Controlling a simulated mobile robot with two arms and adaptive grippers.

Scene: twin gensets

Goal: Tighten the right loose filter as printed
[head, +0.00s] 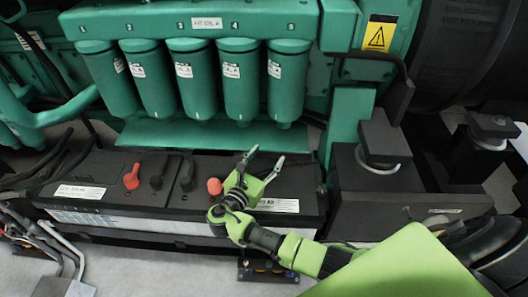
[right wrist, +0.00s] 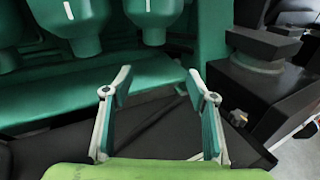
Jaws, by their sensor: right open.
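A row of several green canister filters hangs under a green header (head: 190,20) in the head view. The rightmost filter (head: 286,80) and its neighbour (head: 240,80) carry white labels. Their lower ends also show at the top of the right wrist view, with the rightmost one (right wrist: 153,15) near the middle. I cannot tell from the frames which filters are loose. My right gripper (head: 266,155) is open and empty, below and apart from the rightmost filters; its spread fingers show in the right wrist view (right wrist: 159,84). My left gripper is not in view.
A green ledge (head: 150,133) runs below the filters. Black batteries (head: 110,170) with red and black terminal covers lie under my right gripper. A black mount block (head: 382,140) stands to the right. A yellow warning sign (head: 379,34) and a header placard (head: 206,23) show above.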

